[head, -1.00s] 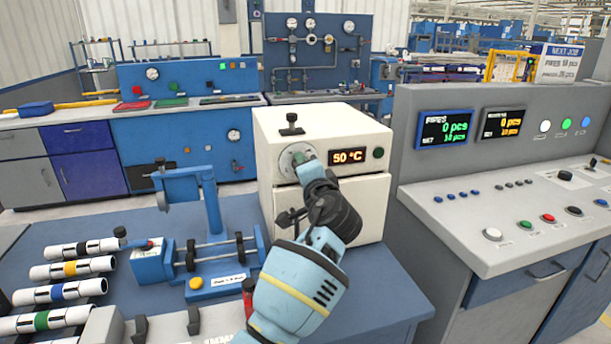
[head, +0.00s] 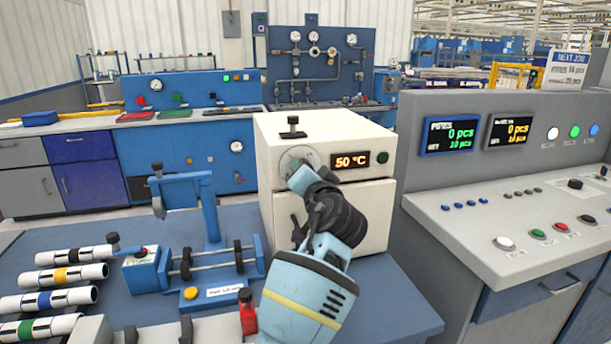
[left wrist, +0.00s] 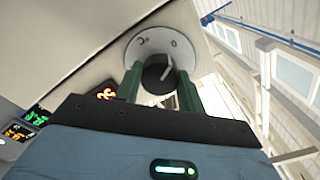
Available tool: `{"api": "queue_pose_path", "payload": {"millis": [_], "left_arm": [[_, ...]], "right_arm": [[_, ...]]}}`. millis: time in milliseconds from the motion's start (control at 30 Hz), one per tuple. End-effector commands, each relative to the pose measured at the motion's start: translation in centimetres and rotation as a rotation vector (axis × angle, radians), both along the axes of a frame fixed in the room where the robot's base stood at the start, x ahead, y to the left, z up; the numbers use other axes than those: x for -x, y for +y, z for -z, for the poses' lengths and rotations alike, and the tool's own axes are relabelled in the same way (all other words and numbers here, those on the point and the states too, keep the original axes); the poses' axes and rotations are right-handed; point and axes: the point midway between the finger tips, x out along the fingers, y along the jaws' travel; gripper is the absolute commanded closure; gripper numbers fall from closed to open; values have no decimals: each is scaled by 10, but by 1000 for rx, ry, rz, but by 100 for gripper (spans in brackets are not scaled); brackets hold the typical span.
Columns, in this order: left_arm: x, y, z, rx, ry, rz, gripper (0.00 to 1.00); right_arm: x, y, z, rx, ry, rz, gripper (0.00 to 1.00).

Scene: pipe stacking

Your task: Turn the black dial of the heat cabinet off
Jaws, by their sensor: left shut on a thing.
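The heat cabinet (head: 376,215) is a cream box on the blue bench. Its round grey dial plate (head: 297,157) is at the upper left of its front, beside a display (head: 351,160) reading 50 °C. My left gripper (head: 303,176) is at this plate and hides the dial in the head view. In the left wrist view, the black dial (left wrist: 156,72) with a pale pointer line sits between the green fingers of my left gripper (left wrist: 159,84), which is shut on it. The pointer stands slightly tilted from upright in that picture. My right gripper is not in view.
A blue pipe fixture (head: 212,260) stands left of the cabinet, with several banded white pipes (head: 60,276) further left. A grey control console (head: 520,210) with buttons stands close on the right. A black handle (head: 292,127) sticks up from the cabinet top.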

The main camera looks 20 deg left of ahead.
Motion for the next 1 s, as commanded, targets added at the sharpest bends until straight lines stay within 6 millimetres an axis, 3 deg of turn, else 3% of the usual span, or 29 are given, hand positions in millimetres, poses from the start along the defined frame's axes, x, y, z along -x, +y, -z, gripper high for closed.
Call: {"api": "queue_pose_path", "payload": {"millis": [267, 300, 467, 1000], "left_arm": [[0, 0, 0, 5, -1, 1, 84], [0, 0, 0, 5, -1, 1, 60], [0, 0, 0, 4, 0, 1, 40], [0, 2, 0, 1, 0, 1, 40]], "right_arm": [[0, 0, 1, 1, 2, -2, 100], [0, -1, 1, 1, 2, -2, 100], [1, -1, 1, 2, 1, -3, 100], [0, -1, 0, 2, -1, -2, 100]]}}
